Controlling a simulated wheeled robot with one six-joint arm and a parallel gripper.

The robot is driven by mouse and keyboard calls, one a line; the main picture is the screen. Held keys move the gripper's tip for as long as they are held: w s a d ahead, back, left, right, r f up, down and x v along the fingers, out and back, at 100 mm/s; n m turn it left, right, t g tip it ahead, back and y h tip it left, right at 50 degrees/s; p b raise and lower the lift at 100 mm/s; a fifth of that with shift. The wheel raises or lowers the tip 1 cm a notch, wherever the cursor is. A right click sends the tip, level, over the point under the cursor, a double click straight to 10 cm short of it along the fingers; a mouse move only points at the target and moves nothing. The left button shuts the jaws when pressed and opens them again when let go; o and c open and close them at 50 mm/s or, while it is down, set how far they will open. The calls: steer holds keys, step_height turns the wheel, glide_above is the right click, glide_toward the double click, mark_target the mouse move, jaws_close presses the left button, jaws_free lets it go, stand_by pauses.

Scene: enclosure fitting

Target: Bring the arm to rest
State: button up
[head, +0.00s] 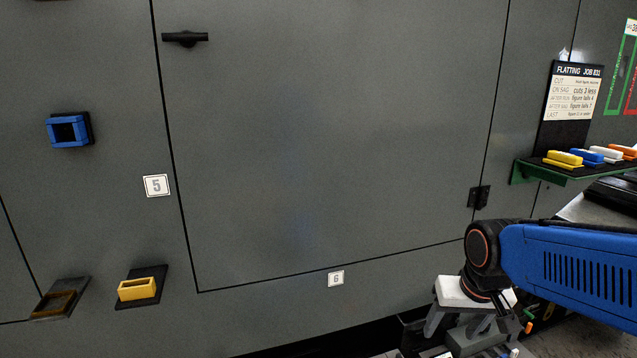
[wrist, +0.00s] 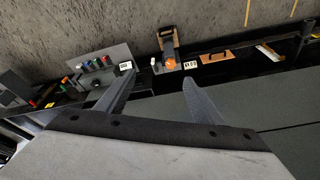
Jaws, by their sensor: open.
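My arm (head: 570,268), blue with a dark wrist joint, reaches in from the right edge in the head view. My gripper (head: 466,322) hangs at its end, low at the right, in front of the grey enclosure's lower edge. In the wrist view my gripper (wrist: 157,82) shows two grey fingers spread apart with nothing between them. It is open and empty. The fingertips seem clear of other things, though their distance from the things behind is hard to tell.
The grey enclosure door (head: 330,140) is closed, with a black handle (head: 186,38). A blue frame (head: 67,130) and a yellow frame (head: 137,289) sit on its left side. A green shelf (head: 560,172) with coloured pieces is above my arm. A panel with coloured knobs (wrist: 98,66) shows in the wrist view.

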steer(key=s+d+r+n+t, duration=0.1)
steer(key=s+r, duration=0.1)
steer(key=s, duration=0.9)
steer(key=shift+s+d+t, duration=0.15)
steer(key=shift+d+t, duration=0.15)
stand_by(0.9)
steer(key=w+a+f+n+g, duration=0.15)
steer(key=w+f, duration=0.25)
steer(key=w, duration=0.4)
steer(key=w+a+f+n+g, duration=0.1)
steer(key=w+a+f+n, duration=0.2)
steer(key=w, duration=0.6)
steer(key=w+a+f+n+g, duration=0.1)
steer(key=w+f+n, duration=0.1)
steer(key=w+f, duration=0.45)
steer(key=w+a+f+n+g, duration=0.1)
steer(key=w+a+f+n, duration=0.1)
steer(key=w+f, duration=0.65)
step_height(320, 180, down, 18)
steer(key=shift+s+a+r, duration=0.1)
steer(key=shift+s, duration=0.05)
